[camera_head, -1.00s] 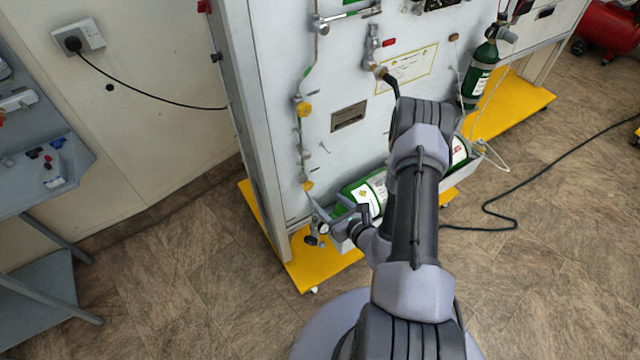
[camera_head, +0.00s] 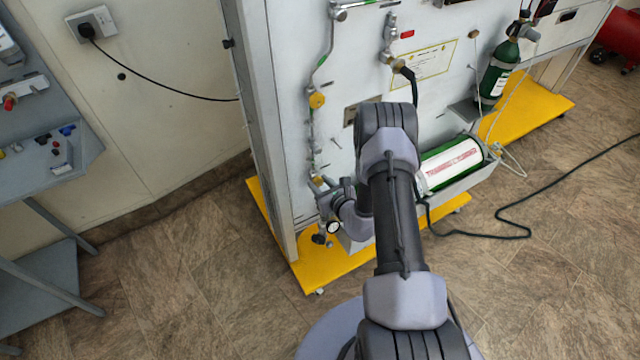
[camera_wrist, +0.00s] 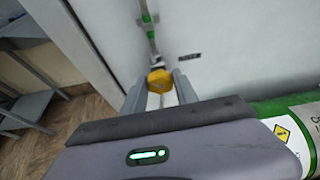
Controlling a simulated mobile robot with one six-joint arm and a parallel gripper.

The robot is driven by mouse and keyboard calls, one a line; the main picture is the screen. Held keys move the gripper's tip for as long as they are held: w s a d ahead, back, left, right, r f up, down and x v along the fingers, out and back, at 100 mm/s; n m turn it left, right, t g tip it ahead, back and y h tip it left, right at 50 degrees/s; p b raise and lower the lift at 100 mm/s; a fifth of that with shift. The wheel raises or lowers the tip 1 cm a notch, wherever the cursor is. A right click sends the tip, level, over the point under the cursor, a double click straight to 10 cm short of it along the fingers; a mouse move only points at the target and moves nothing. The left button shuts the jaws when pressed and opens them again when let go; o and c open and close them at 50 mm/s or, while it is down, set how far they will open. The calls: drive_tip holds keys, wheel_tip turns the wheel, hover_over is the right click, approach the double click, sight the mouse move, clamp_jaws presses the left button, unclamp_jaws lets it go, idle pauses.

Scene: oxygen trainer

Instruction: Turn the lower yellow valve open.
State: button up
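The lower yellow valve (camera_head: 318,182) sits low on the pipe along the left side of the white panel. In the wrist view a yellow valve (camera_wrist: 160,80) shows just ahead, between the two grey fingers of my gripper (camera_wrist: 160,88). The fingers are apart, one on each side of it; I cannot tell whether either touches it. In the head view my gripper (camera_head: 325,190) is at the lower valve and partly hides it. The upper yellow valve (camera_head: 317,100) is higher on the same pipe, clear of my gripper.
A green cylinder (camera_head: 452,163) lies in a tray right of my arm, close to my wrist. The yellow base (camera_head: 325,277) of the panel spreads on the floor below. A bench (camera_head: 62,160) stands at the left. The floor between is clear.

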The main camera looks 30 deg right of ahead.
clamp_jaws()
drive_tip(key=shift+a+n+h+b, duration=0.15)
drive_tip(key=shift+n+h+b, duration=0.2)
drive_tip(key=shift+n+h, duration=0.5)
drive_tip(key=o, duration=0.6)
unclamp_jaws()
